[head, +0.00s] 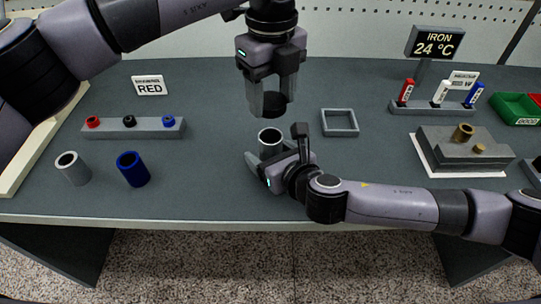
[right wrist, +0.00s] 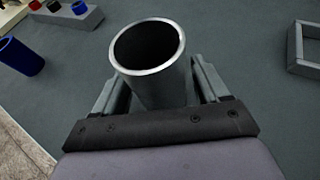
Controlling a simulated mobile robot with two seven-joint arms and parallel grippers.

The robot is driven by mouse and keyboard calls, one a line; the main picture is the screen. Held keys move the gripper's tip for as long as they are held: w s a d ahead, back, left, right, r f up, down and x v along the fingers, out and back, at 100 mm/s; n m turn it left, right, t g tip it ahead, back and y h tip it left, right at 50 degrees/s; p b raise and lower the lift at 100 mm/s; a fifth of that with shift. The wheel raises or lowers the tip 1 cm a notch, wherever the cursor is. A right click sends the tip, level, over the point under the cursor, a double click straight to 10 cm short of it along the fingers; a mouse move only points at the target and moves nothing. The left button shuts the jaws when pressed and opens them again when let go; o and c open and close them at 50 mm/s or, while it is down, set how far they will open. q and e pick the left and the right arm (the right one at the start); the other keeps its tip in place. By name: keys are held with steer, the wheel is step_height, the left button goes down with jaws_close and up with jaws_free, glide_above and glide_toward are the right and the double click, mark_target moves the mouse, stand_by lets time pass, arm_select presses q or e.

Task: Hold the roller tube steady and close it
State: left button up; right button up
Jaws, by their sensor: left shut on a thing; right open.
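A grey metal roller tube (head: 270,138) stands upright on the table in the middle, its open end up. In the right wrist view the tube (right wrist: 150,55) shows a hollow, dark inside. My right gripper (head: 274,155) is low at the tube, open, with a finger on either side; the right wrist view shows its fingers (right wrist: 160,90) flanking the tube. My left gripper (head: 272,100) points down above the tube, shut on a black cylindrical piece (head: 274,104). That piece is apart from the tube, and its upper part is hidden between the fingers.
A grey rack (head: 146,131) holds red, black and blue pieces by a RED sign (head: 149,85). Another grey tube (head: 73,168) and a blue tube (head: 133,168) stand left. A square frame (head: 340,122) lies right of the tube. A block with brass parts (head: 462,155) is farther right.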

steer(key=shift+w+a+f, duration=0.2)
steer(key=shift+w+a, duration=0.05)
steer(key=shift+w, duration=0.2)
jaws_close()
arm_select(q)
steer(key=shift+f, duration=2.5)
steer(key=shift+f, duration=0.1)
steer(key=shift+f, duration=0.8)
steer(key=shift+f, duration=0.55)
